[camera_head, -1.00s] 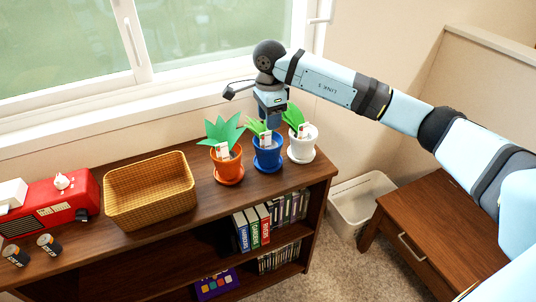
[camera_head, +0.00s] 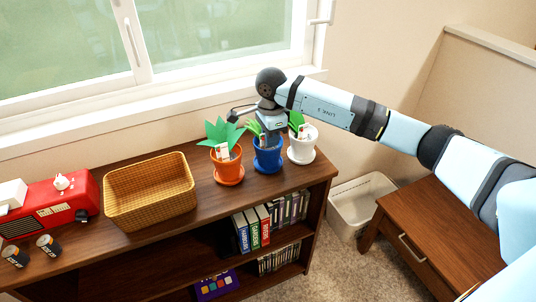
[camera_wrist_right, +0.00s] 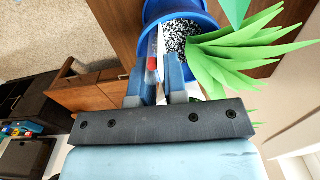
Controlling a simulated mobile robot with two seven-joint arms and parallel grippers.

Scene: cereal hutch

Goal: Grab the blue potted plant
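The blue potted plant (camera_head: 267,158), a blue pot on a blue saucer with green leaves and a white tag, stands on the shelf top between two other plants. My right gripper (camera_head: 271,138) points down at its pot from above. In the right wrist view the blue pot (camera_wrist_right: 205,20) shows dark speckled soil and long green leaves. The two fingers of my right gripper (camera_wrist_right: 163,60) are a small gap apart at its near rim, with a white and red tag by them. Whether they press on the rim is unclear. My left gripper is out of view.
An orange potted plant (camera_head: 228,170) stands close on the left, a white one (camera_head: 301,150) close on the right. A wicker basket (camera_head: 150,205), a red radio (camera_head: 45,208) and batteries are farther left. The window sill (camera_head: 150,125) runs behind. A white bin (camera_head: 358,200) stands right.

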